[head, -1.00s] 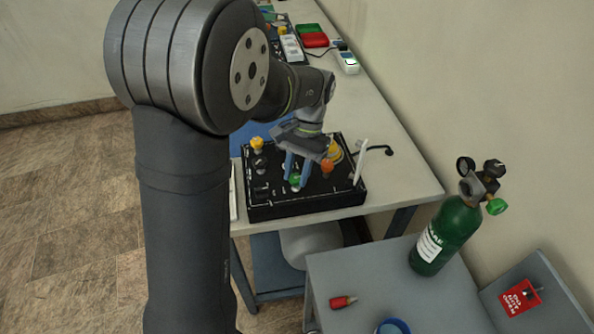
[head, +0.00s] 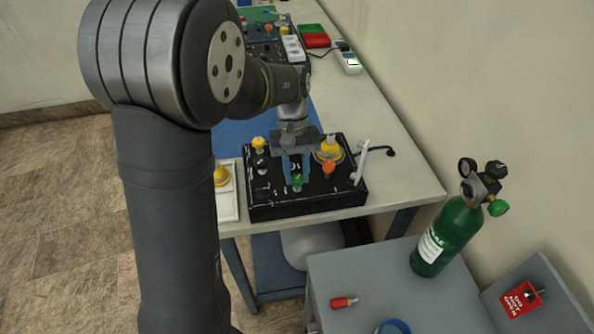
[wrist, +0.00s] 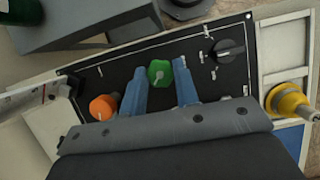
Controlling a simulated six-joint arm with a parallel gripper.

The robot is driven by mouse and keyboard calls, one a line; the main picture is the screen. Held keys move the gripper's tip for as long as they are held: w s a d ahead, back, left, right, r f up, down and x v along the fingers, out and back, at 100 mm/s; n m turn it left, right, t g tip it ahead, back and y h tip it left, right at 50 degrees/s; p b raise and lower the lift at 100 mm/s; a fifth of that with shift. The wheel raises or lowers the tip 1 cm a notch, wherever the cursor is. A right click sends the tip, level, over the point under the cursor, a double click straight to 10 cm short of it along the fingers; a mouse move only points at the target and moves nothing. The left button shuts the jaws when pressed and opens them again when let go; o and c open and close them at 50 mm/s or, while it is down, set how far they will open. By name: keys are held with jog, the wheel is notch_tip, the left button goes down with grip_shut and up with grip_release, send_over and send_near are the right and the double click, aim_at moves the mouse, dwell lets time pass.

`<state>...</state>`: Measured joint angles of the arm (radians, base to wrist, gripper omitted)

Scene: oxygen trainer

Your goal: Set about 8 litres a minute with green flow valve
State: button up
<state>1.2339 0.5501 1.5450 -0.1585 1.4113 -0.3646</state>
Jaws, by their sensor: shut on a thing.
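The black trainer box (head: 262,210) sits on the near end of the bench. The green flow valve (head: 297,181) is a small knob near its front edge; in the wrist view it is a green knob (wrist: 160,73) with a pale pointer line. My gripper (head: 296,180) points down, its blue fingers one on each side of the green knob.
An orange knob (head: 328,168) is close right of the fingers, with a larger yellow knob (head: 328,150) behind it. A small yellow knob (head: 258,144) and black knobs are to the left. A green cylinder (head: 447,238) stands on the grey side table (head: 400,290).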

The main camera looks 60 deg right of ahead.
dwell(0.3)
jog(key=shift+d, duration=0.1)
jog(key=o, duration=1)
jog(key=shift+r, duration=0.15)
jog(key=v, duration=1.7)
jog(key=shift+w+r, duration=0.1)
jog(key=shift+r, duration=0.05)
jog(key=shift+a, duration=0.2)
jog(key=x, duration=1.7)
jog(key=shift+d+f, duration=0.1)
jog(key=shift+f, duration=0.2)
